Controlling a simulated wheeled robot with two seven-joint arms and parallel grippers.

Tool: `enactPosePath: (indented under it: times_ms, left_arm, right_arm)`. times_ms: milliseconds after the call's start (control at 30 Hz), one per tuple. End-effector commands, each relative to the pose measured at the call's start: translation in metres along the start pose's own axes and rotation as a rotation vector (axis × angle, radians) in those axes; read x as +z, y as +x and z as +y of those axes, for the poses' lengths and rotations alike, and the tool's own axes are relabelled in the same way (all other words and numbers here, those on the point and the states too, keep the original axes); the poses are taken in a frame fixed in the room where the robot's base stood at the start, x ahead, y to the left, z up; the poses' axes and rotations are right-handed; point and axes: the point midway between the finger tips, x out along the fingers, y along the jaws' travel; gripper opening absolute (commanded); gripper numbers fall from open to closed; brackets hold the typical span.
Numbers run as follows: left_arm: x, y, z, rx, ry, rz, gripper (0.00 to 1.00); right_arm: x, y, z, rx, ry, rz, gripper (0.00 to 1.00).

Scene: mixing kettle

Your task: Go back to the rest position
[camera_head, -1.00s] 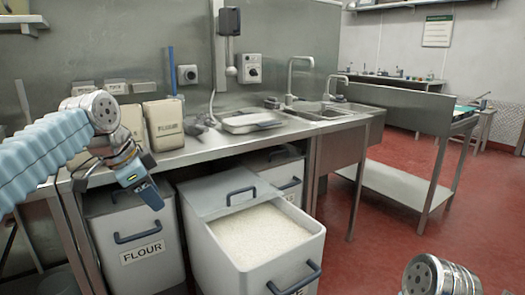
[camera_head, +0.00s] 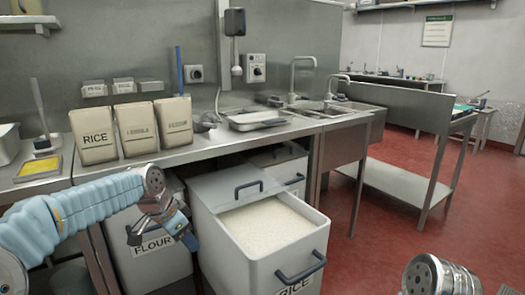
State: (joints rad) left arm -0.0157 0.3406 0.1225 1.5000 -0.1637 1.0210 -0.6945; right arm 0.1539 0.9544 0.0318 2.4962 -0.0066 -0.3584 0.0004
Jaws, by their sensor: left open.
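My left arm comes in from the left, in a blue sleeve. My left gripper (camera_head: 163,238) is open and empty, its fingers apart in front of the flour bin (camera_head: 148,262), partly covering that bin and its label. Only a metal joint of my right arm shows at the bottom right; my right gripper is out of the picture.
The rice bin (camera_head: 232,253), filled with white grains, is pulled out just right of my left gripper. The steel counter (camera_head: 215,152) above carries tan containers, including a RICE one (camera_head: 94,138), and a tray (camera_head: 257,121). The red floor (camera_head: 375,225) at right is clear.

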Motion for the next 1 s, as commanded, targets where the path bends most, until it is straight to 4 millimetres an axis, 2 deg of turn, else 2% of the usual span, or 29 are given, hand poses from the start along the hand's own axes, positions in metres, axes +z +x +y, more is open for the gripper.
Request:
enactPosePath:
  times_ms: [33, 167, 200, 267, 300, 367, 400, 500, 600, 733, 833, 1000]
  left_arm:
    - [0.006, 0.026, 0.004, 0.019, -0.03, -0.01, 0.4]
    - [0.028, 0.105, 0.024, 0.066, -0.152, -0.022, 0.4]
    - [0.04, 0.135, 0.035, 0.085, -0.202, -0.03, 0.4]
    - [0.062, 0.179, 0.055, 0.112, -0.289, -0.042, 0.4]
    - [0.078, 0.206, 0.071, 0.129, -0.352, -0.052, 0.4]
    - [0.106, 0.243, 0.098, 0.151, -0.449, -0.069, 0.4]
    - [0.126, 0.264, 0.118, 0.164, -0.519, -0.084, 0.4]
    - [0.176, 0.301, 0.171, 0.186, -0.684, -0.122, 0.4]
    - [0.22, 0.319, 0.216, 0.191, -0.83, -0.159, 0.4]
    - [0.257, 0.323, 0.257, 0.185, -0.959, -0.195, 0.4]
    - [0.27, 0.322, 0.271, 0.179, -1.006, -0.206, 0.4]
    - [0.272, 0.321, 0.273, 0.175, -1.019, -0.206, 0.4]
  right_arm:
    - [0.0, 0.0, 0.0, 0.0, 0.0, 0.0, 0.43]
    - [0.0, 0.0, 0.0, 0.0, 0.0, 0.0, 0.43]
    - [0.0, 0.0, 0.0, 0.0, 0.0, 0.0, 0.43]
    - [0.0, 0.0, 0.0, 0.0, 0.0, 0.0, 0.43]
    - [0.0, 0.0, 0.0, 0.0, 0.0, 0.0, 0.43]
    - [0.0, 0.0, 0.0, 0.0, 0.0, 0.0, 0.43]
    - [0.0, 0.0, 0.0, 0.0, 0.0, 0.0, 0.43]
    - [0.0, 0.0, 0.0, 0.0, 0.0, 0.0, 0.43]
    - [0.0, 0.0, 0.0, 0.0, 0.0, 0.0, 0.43]
    - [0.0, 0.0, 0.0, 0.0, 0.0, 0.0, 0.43]
    - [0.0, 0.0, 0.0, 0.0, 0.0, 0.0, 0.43]
    - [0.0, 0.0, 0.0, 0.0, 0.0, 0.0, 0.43]
